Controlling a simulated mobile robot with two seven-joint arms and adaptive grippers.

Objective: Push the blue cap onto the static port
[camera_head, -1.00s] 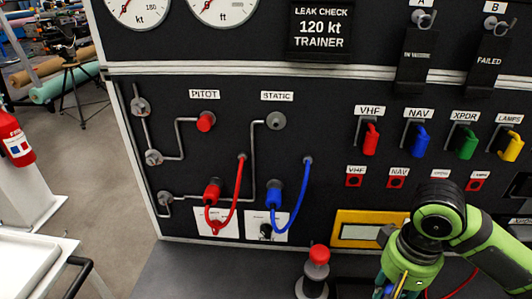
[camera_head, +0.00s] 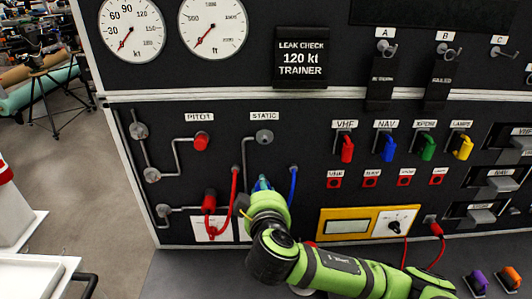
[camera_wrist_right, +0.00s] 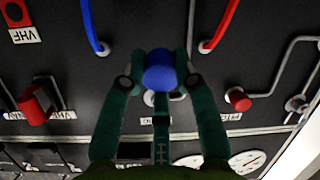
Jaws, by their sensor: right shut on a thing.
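The blue cap (camera_wrist_right: 159,71) is between the fingertips of my right gripper (camera_wrist_right: 158,78), which is shut on it. In the wrist view, grey metal of the static port (camera_wrist_right: 150,98) shows just past the cap's lower edge. I cannot tell whether cap and port touch. In the head view, the static port (camera_head: 264,136) is bare under its STATIC label, and my right gripper (camera_head: 262,185) is just below it. My arm hides most of the cap there. My left gripper is not in view.
A red cap (camera_head: 201,141) sits on the pitot port to the left. A red hose (camera_head: 234,185) and a blue hose (camera_head: 293,185) flank my gripper. Coloured toggles (camera_head: 388,147) and a yellow-framed box (camera_head: 345,226) are to the right.

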